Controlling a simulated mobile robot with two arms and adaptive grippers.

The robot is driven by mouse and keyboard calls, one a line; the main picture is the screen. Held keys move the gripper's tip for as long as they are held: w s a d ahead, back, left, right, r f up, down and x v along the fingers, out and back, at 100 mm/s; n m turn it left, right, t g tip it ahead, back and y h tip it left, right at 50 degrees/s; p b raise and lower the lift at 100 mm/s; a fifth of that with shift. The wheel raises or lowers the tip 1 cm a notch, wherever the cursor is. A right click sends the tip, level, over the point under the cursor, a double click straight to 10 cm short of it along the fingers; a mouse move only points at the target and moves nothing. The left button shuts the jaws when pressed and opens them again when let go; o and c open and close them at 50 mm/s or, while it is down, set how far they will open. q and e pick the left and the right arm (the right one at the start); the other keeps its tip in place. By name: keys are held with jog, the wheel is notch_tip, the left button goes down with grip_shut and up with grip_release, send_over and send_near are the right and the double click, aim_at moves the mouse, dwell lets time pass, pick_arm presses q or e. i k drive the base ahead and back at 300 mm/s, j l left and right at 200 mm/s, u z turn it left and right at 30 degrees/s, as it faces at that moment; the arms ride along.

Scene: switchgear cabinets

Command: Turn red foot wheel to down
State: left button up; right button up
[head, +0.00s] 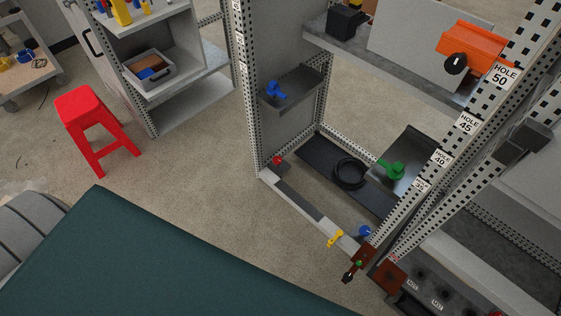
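The red foot wheel (277,160) is a small red knob low at the near left corner post of the open cabinet frame, close to the floor. It looks too small here to tell which way it is turned. A blue foot wheel (364,231) sits low at the other end of the frame's front bottom rail (307,205). Neither of my grippers is in view.
A yellow handle (335,238) is on the bottom rail. A blue valve (275,90) and a green valve (393,169) are on brackets inside the frame. A black coil (349,173) lies inside. A red stool (96,128) stands left. Floor before the frame is clear.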

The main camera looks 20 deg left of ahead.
aim_at(277, 160)
jog(key=i+j+z, duration=0.1)
jog(key=j+z, duration=0.3)
jog(key=i+j+z, duration=0.1)
jog(key=z, duration=0.35)
jog(key=j, duration=0.1)
